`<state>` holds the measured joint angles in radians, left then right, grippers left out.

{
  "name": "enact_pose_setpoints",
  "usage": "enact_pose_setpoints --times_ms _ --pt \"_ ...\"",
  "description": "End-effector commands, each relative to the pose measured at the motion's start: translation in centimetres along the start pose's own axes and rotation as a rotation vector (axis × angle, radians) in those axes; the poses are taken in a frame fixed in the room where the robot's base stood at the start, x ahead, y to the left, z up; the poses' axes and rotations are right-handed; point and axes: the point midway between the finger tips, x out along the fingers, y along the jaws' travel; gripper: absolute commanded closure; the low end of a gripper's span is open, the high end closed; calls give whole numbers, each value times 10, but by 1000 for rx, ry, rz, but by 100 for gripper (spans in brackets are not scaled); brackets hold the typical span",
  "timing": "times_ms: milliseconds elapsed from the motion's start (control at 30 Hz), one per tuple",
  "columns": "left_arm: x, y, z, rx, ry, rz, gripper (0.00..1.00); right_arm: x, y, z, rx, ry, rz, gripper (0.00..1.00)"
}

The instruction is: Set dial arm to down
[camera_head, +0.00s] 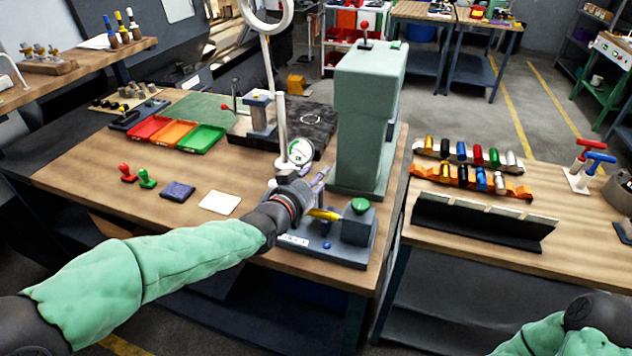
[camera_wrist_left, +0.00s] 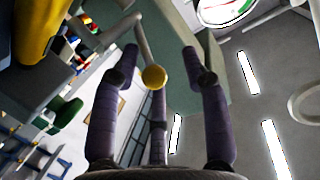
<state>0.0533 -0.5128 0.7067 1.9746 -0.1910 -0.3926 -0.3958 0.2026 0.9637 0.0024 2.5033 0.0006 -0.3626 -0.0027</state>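The round dial (camera_head: 301,151) has a white face with green and red marks and sits on an upright post on the left bench. Part of its face shows at the top of the left wrist view (camera_wrist_left: 226,8). A thin grey arm with a brass ball end (camera_wrist_left: 154,77), which looks like the dial arm, reaches in between my left fingers. My left gripper (camera_head: 321,180) is just below and right of the dial. In the left wrist view its purple fingers (camera_wrist_left: 160,62) stand apart around the ball; whether any finger touches it I cannot tell. My right gripper is out of view.
A fixture with a green button (camera_head: 359,206) and a yellow cylinder (camera_head: 324,214) lies just below my left gripper. A tall green machine column (camera_head: 366,120) stands close on the right. Red, orange and green trays (camera_head: 176,133) lie at the left.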

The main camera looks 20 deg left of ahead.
Motion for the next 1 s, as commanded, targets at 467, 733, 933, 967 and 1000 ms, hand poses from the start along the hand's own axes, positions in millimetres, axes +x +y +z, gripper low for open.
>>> enact_pose_setpoints --times_ms 467,733,933,967,1000 --pt "-6 2 5 -2 -11 4 56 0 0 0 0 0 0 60" --pt "-45 1 4 -1 -9 2 56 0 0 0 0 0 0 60" --pt "-81 1 4 -1 -7 1 56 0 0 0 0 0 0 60" --pt "-87 0 3 0 -6 0 56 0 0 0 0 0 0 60" --pt "-93 1 3 -1 -8 1 56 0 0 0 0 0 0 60"
